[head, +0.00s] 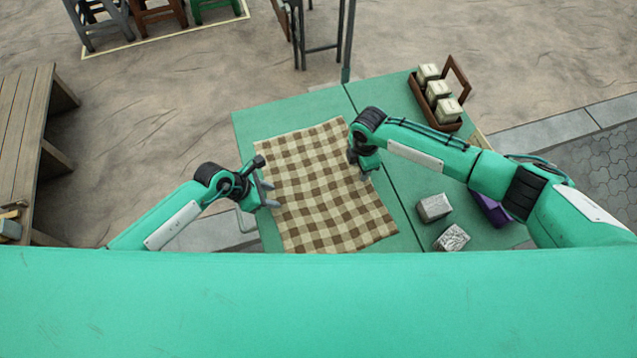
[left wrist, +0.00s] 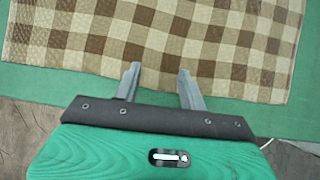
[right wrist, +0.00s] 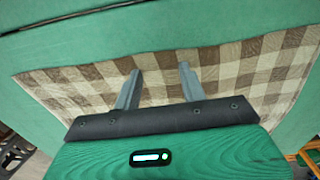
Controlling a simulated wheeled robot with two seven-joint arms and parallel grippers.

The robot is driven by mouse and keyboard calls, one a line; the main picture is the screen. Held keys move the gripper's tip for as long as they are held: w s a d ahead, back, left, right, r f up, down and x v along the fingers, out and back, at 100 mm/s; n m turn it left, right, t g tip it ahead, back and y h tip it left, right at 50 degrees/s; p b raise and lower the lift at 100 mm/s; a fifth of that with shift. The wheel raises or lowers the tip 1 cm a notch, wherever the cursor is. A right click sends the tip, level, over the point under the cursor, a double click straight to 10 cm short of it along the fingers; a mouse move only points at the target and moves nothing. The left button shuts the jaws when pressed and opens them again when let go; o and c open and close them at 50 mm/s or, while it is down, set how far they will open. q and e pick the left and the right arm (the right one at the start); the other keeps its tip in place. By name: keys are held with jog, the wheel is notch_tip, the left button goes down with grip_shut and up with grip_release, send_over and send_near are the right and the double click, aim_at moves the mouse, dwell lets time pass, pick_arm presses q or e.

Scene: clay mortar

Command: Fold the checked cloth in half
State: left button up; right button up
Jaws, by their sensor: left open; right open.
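The brown and cream checked cloth (head: 325,195) lies spread flat on the green table, a little skewed. My left gripper (head: 268,194) is open at the cloth's left edge. In the left wrist view its fingers (left wrist: 157,80) reach over that edge, with cloth beyond them. My right gripper (head: 358,172) is open at the cloth's right edge, partly hidden by its own wrist. In the right wrist view its fingers (right wrist: 157,83) are over the cloth (right wrist: 225,68) near its edge. Neither gripper holds cloth. I cannot tell whether the fingertips touch it.
The green table (head: 405,195) has bare room to the right of the cloth. Two silvery blocks (head: 433,207) (head: 452,238) and a purple item (head: 491,209) are at the right front. A brown wooden caddy (head: 440,98) with pale boxes stands at the back right. A wooden bench (head: 22,130) is at the left.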

pick_arm(q)
jog(key=shift+s, duration=0.1)
jog(key=shift+c, duration=0.4)
pick_arm(e)
jog(key=shift+f, duration=0.1)
jog(key=shift+c, duration=0.4)
pick_arm(q)
grip_shut()
pick_arm(e)
grip_shut()
pick_arm(q)
jog(key=shift+r, duration=0.1)
